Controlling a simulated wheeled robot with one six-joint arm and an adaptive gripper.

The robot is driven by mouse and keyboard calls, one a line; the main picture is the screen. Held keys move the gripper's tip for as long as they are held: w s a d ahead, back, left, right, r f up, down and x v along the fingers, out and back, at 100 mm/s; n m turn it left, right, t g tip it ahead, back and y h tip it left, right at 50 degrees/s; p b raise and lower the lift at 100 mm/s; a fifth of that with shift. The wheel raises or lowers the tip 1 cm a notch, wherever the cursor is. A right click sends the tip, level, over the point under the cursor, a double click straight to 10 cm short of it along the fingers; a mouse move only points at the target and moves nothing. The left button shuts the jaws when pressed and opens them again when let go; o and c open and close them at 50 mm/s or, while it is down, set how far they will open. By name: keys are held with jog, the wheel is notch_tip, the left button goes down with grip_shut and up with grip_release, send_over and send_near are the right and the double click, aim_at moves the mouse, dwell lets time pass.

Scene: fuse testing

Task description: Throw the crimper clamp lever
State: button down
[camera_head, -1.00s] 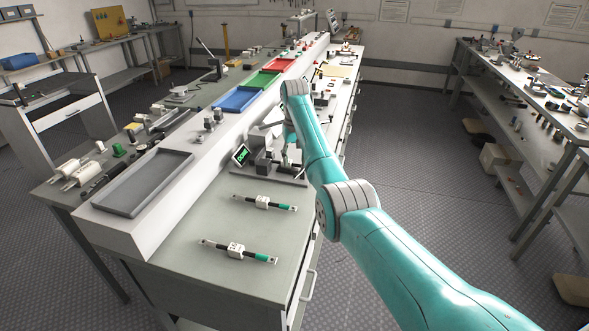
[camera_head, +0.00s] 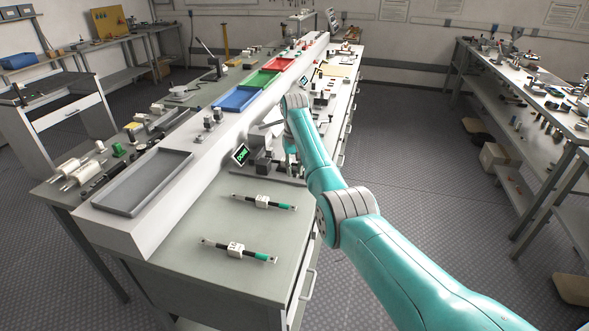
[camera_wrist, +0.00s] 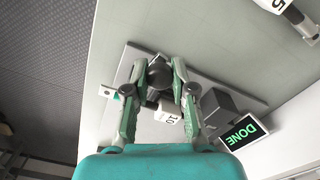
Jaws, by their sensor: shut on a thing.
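My gripper (camera_wrist: 161,78) is shut on a dark round knob (camera_wrist: 159,73), which appears to be the clamp lever's end, in the wrist view. The grey crimper base plate (camera_wrist: 205,82) lies under the fingers. A white fuse body marked 10 (camera_wrist: 168,112) sits between the fingers, close to the knob; its far parts are hidden. A small display (camera_wrist: 243,132) reading DONE stands beside a dark block (camera_wrist: 220,105). In the head view the display (camera_head: 241,154) faces the front, and my arm hides part of the crimper (camera_head: 262,162).
Two fuses lie on the near bench top, one farther (camera_head: 262,202) and one nearer (camera_head: 237,250). An empty grey tray (camera_head: 143,183) sits on the raised shelf, with blue (camera_head: 237,99), green and red trays farther back. The bench top around the two fuses is clear.

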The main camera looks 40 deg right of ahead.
jog(key=shift+s, duration=0.1)
jog(key=n, duration=0.1)
jog(key=s+d+n, duration=0.1)
jog(key=n, duration=0.1)
jog(key=shift+s+n, duration=0.15)
jog(key=shift+n, duration=0.15)
jog(key=n, duration=0.1)
jog(key=s+d+n, duration=0.1)
jog(key=n, duration=0.2)
jog(key=shift+s+d+n, duration=0.15)
jog(key=shift+d+n, duration=0.1)
jog(key=shift+n, duration=0.05)
jog(key=n, duration=0.1)
jog(key=d+n, duration=0.1)
jog(key=n, duration=0.1)
jog(key=shift+s+d+n, duration=0.25)
jog(key=shift+d+n, duration=0.55)
jog(key=shift+n, duration=0.55)
jog(key=shift+d+n, duration=0.5)
jog(key=shift+n, duration=0.55)
jog(key=c, duration=0.9)
grip_release()
jog(key=shift+c, duration=0.2)
